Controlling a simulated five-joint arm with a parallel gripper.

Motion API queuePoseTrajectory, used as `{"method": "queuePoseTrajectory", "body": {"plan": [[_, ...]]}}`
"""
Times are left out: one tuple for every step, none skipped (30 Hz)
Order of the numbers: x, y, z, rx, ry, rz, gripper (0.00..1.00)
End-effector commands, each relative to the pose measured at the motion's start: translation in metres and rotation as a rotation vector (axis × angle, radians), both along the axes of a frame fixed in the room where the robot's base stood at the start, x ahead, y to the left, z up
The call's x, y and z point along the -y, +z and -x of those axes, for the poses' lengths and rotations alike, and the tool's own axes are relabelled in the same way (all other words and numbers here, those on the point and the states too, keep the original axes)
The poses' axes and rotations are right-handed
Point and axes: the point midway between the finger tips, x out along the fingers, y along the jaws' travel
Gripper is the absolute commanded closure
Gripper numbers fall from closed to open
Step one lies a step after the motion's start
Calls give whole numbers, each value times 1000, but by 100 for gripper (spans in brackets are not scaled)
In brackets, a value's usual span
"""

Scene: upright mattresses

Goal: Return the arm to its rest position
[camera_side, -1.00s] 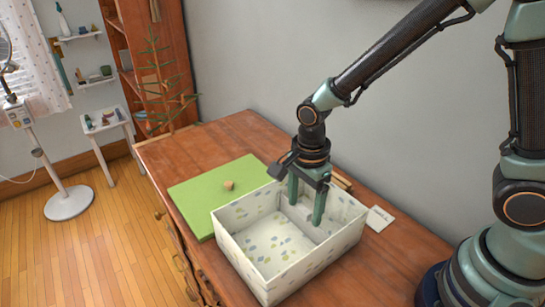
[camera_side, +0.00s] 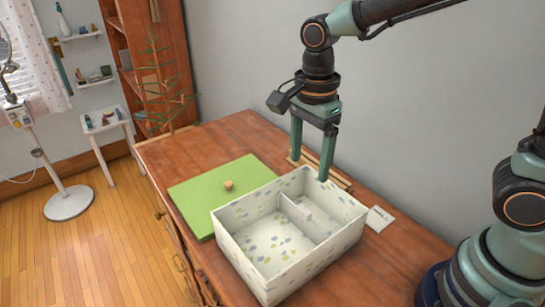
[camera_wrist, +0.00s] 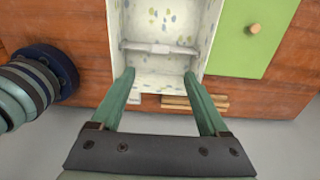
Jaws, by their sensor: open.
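My gripper (camera_side: 310,158) is open and empty. Its two green fingers point down above the back part of the patterned box, near the wall side. In the wrist view my gripper (camera_wrist: 159,85) has its fingers spread wide, with nothing between them but the box in view below. The white box (camera_side: 237,240) with a leaf pattern stands open on the wooden dresser top; it also shows in the wrist view (camera_wrist: 160,68). A divider (camera_side: 297,213) splits it into compartments. The near compartment looks empty; the other is partly hidden by its walls.
A green board (camera_side: 195,195) with a small wooden knob (camera_side: 228,185) lies left of the box. Wooden strips (camera_side: 330,173) lie behind it by the wall. A white card (camera_side: 380,218) lies to the right. The dresser's right front (camera_side: 390,265) is clear.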

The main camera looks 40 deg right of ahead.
Motion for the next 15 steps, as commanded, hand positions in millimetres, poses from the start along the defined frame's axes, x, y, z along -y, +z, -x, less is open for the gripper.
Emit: {"method": "queuePoseTrajectory", "body": {"plan": [[0, 0, 0, 0, 0, 0, 22], [0, 0, 0, 0, 0, 0, 22], [0, 0, 0, 0, 0, 0, 22], [0, 0, 0, 0, 0, 0, 22], [0, 0, 0, 0, 0, 0, 22], [0, 0, 0, 0, 0, 0, 22], [0, 0, 0, 0, 0, 0, 22], [0, 0, 0, 0, 1, 0, 22], [1, 1, 0, 2, 5, -1, 22], [1, 1, 0, 5, 12, -2, 22], [3, 2, 0, 9, 26, -3, 22], [5, 4, 0, 19, 53, -6, 22], [8, 7, 1, 29, 80, -8, 22], [11, 9, 2, 39, 114, -10, 22], [15, 12, 2, 58, 170, -12, 22]]}}
